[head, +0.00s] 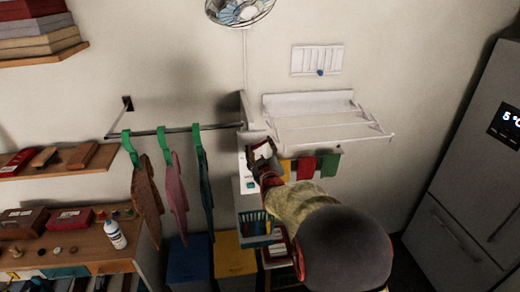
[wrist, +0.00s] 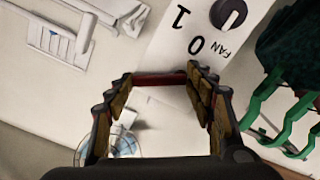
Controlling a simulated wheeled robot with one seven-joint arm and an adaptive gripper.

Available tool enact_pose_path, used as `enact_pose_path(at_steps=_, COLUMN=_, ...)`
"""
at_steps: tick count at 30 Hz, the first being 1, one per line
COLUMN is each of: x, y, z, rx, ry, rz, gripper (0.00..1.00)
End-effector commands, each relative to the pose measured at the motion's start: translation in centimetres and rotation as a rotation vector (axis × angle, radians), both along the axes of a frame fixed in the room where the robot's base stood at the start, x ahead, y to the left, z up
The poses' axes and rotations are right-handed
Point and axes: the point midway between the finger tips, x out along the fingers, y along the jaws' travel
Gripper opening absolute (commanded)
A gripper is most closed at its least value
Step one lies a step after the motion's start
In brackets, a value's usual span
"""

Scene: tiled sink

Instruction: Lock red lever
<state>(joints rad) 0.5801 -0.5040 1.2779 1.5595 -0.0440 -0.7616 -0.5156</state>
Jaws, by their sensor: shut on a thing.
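The red lever (wrist: 160,80) shows in the wrist view as a short dark-red bar lying across the space between my fingertips. My gripper (wrist: 157,84) is shut on it, with one finger at each end of the bar. In the head view my gripper (head: 262,150) is up against the white wall panel, just left of the folding white rack. It hides most of the lever there, so I cannot tell the lever's exact angle or whether it is locked.
A fan label with a round knob (wrist: 229,14) is close to my fingertips. The white rack (head: 325,115) juts from the wall at right. Clothes on green hangers (head: 166,157) hang at left.

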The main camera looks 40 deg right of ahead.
Motion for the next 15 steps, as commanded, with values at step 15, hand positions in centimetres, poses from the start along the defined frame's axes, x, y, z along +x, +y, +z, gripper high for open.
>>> enact_pose_path(at_steps=15, x=-0.15, y=-0.35, z=-1.04, rx=0.254, ry=-0.162, rz=0.0, gripper=0.29)
